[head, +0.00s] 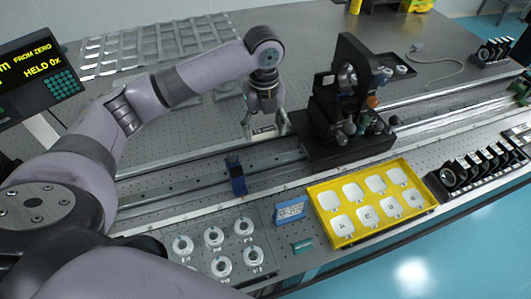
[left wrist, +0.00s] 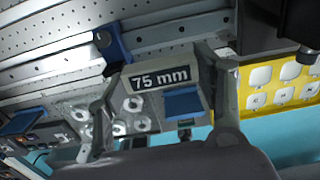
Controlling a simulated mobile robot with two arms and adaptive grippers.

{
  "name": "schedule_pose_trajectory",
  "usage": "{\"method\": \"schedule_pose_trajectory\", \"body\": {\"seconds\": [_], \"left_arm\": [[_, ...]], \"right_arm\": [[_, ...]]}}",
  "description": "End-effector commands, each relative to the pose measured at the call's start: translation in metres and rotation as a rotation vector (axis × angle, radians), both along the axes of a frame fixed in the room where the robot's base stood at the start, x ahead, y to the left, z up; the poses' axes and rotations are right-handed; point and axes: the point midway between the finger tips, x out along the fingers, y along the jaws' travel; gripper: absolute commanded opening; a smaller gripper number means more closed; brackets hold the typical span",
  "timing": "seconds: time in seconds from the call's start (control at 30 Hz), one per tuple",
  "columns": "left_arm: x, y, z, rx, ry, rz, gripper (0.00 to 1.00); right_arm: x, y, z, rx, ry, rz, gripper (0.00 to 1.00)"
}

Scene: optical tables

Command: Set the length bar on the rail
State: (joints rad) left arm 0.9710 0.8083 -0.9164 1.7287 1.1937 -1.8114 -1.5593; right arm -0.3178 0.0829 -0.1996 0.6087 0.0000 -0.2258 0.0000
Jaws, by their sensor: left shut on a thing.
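My left gripper (head: 264,128) is shut on the length bar (head: 265,131), a small pale block hanging above the table just behind the rail. The left wrist view shows the bar (left wrist: 160,79) between the two fingers, with a dark label reading "75 mm". The rail (head: 205,180) runs along the table. A blue clamp (head: 237,176) sits on it, in front and left of the bar; it also shows in the left wrist view (left wrist: 113,42). A black carriage (head: 345,140) with optics stands on the rail, right of the gripper. My right gripper is not in view.
A yellow tray (head: 323,217) with pale square pieces stands in front of the carriage. Left of it are a blue sign (head: 291,210), a teal block (head: 302,246) and a plate with several white rings (head: 214,236).

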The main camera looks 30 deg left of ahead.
Motion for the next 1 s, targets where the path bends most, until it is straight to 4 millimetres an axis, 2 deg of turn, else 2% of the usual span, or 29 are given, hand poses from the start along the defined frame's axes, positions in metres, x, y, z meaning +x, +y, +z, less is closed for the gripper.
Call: {"method": "schedule_pose_trajectory", "body": {"seconds": [0.07, 0.13, 0.3, 0.4, 0.47, 0.57, 0.7, 0.83, 1.0], "left_arm": [[-0.001, 0.0, -0.022, 0.0, 0.005, 0.0, 0.29], [-0.001, 0.0, -0.039, 0.0, 0.005, -0.001, 0.29], [0.0, 0.0, -0.069, 0.0, 0.0, 0.0, 0.29], [0.001, 0.0, -0.077, 0.0, 0.0, 0.0, 0.29], [0.0, 0.0, -0.082, -0.001, 0.001, 0.0, 0.29], [0.0, 0.0, -0.096, 0.0, 0.001, 0.0, 0.29], [0.0, 0.0, -0.116, 0.0, 0.001, 0.0, 0.29], [0.001, 0.0, -0.121, 0.0, -0.003, -0.001, 0.29], [0.001, 0.0, -0.121, 0.0, -0.003, -0.001, 0.29]], "right_arm": [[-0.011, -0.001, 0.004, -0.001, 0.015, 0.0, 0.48], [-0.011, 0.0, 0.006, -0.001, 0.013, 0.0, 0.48], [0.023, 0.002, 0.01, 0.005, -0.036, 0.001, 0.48], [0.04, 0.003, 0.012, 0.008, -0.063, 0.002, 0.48], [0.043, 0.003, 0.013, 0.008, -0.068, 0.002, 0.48], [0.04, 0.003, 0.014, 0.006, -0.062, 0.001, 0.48], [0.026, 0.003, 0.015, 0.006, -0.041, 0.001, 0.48], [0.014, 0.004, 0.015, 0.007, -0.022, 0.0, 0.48], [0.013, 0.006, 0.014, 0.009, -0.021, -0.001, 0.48]]}}
